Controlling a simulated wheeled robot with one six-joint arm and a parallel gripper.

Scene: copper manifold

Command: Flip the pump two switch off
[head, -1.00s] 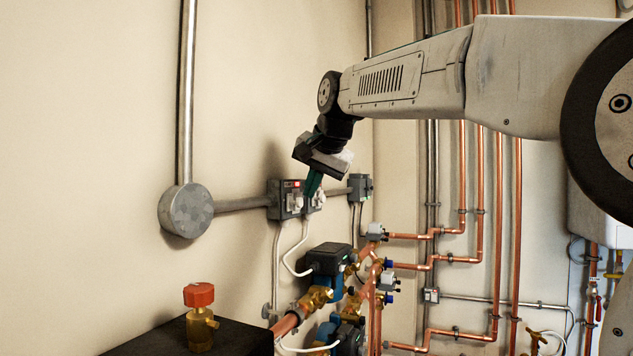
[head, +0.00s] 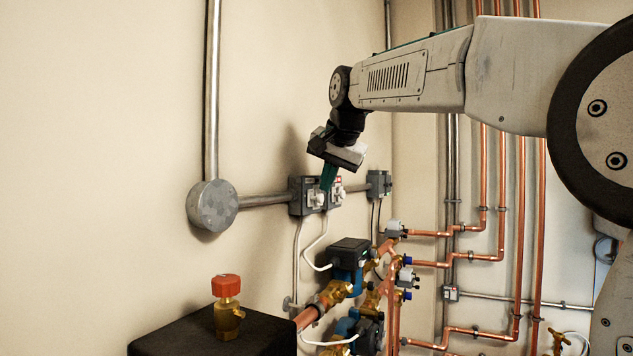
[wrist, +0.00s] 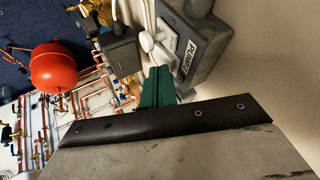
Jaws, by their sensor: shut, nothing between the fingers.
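A grey switch box (head: 297,197) on the wall carries two white switches side by side, the left one (head: 317,200) and the right one (head: 338,195). A small red patch shows above the right switch; my fingers cover the area above the left. My gripper (head: 327,180) is shut and empty, its green fingers pointing down in front of the box, between the switches and nearer the left. In the wrist view the fingers (wrist: 158,88) are together beside the grey box (wrist: 208,40), whose label reads "PUMP"; its number is unclear. A white lever (wrist: 147,40) shows near the fingertips. I cannot tell whether they touch.
A round grey junction box (head: 212,205) and conduit are to the left. A smaller grey box (head: 378,184) is to the right. Pumps (head: 349,252) and copper pipes stand below and right. A red-capped valve (head: 227,300) sits at front left.

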